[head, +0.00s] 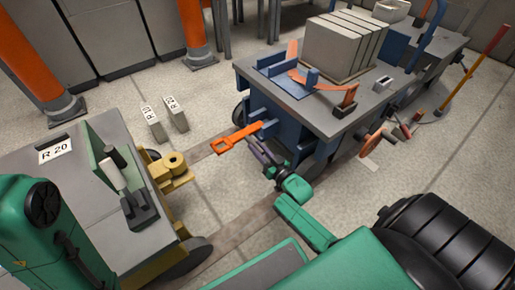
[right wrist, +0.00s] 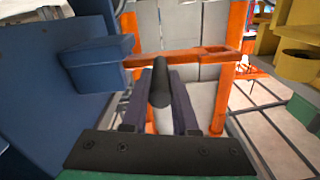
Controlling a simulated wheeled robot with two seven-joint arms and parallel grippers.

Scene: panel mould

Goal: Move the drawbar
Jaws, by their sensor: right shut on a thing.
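The orange drawbar (head: 238,138) juts out from the front of the blue cart (head: 300,135), with an open loop at its free end. In the right wrist view the drawbar (right wrist: 185,57) runs level across the picture, loop to the right. My right gripper (head: 268,153) is at its side and shut on a dark round grip (right wrist: 160,82) that stands against the bar. The yellow coupling (head: 174,168) of the grey vehicle marked R 20 is left of the loop, apart from it; part shows in the right wrist view (right wrist: 305,62). My left gripper is out of view.
Grey slabs (head: 345,45) and an orange lever (head: 312,80) are on the cart. Two numbered blocks (head: 153,124) stand on the floor. Orange posts (head: 193,25) rise behind. A floor strip (head: 245,225) runs between vehicle and cart.

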